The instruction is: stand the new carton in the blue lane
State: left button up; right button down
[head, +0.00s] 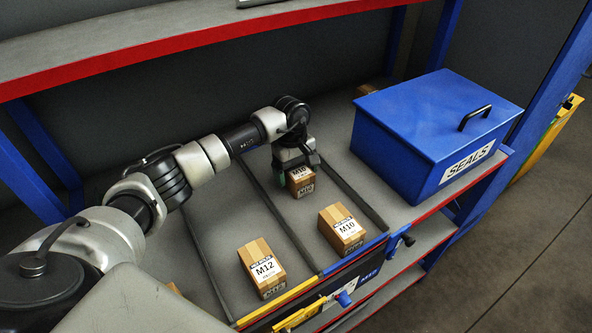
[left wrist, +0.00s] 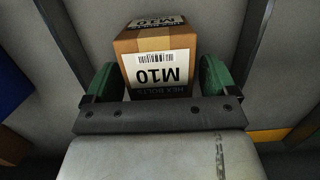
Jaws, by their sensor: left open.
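My left gripper (head: 298,162) points down over a small brown M10 carton (head: 301,187) towards the back of the blue-edged lane (head: 291,222). In the left wrist view this carton (left wrist: 157,72) stands upright between the green finger pads, with a narrow gap at each side. The gripper is open. Its base against the shelf is hard to make out. A second M10 carton (head: 342,229) stands at the front of the same lane, apart from the first. My right gripper is out of view.
An M12 carton (head: 262,268) stands in the yellow-edged lane to the left. Dark dividers (head: 352,194) border the lanes. A blue SEALS box (head: 436,125) stands to the right. A red-edged upper shelf (head: 200,38) runs above my arm. Between the two M10 cartons the lane is clear.

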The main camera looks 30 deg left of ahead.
pick_arm(q)
jog(key=shift+r, duration=0.2)
jog(key=r+b, duration=0.1)
jog(key=r, duration=0.2)
jog(key=a+r, duration=0.1)
jog(key=r, duration=0.3)
jog(key=w+r+b, duration=0.1)
jog(key=r, duration=0.2)
jog(key=shift+a+r+b, duration=0.15)
jog(key=shift+a+b, duration=0.05)
jog(key=shift+b, duration=0.15)
jog(key=shift+a+r, duration=0.1)
jog(key=shift+r, duration=0.65)
jog(key=shift+f, duration=0.1)
